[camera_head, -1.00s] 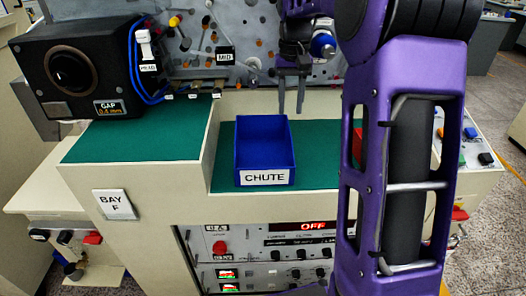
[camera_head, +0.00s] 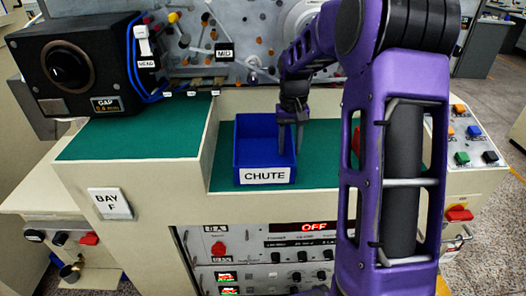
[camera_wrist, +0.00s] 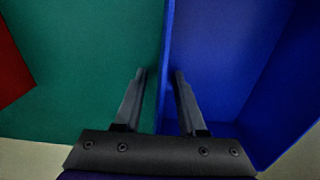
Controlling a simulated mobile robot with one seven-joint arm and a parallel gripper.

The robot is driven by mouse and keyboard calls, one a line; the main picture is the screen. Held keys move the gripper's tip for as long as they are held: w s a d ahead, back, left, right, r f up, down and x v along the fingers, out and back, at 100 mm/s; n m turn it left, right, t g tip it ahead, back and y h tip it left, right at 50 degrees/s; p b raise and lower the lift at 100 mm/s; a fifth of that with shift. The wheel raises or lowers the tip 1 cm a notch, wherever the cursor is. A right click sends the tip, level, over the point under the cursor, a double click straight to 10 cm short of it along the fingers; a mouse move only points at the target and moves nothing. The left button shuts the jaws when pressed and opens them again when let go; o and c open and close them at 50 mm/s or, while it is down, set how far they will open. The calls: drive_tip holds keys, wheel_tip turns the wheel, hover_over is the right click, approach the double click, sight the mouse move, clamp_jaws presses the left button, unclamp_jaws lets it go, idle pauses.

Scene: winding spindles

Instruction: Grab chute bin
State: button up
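The chute bin (camera_head: 265,161) is a blue open-topped box with a white CHUTE label on its front. It stands on the green mat in the recess of the machine. My gripper (camera_head: 290,150) points down at the bin's right wall. In the wrist view, my gripper (camera_wrist: 159,72) is open, one finger over the green mat and the other inside the bin (camera_wrist: 225,65). The bin's wall runs between the fingers, with a gap showing on the green side. Whether either finger touches the wall I cannot tell.
The green mat (camera_head: 225,176) has bare room around the bin. A red thing (camera_head: 356,140) is partly hidden behind my arm on the right; red also shows in the wrist view (camera_wrist: 10,68). A cream step wall (camera_head: 207,150) rises left of the bin. A black GAP box (camera_head: 75,70) stands upper left.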

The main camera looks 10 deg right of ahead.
clamp_jaws()
idle(1.4)
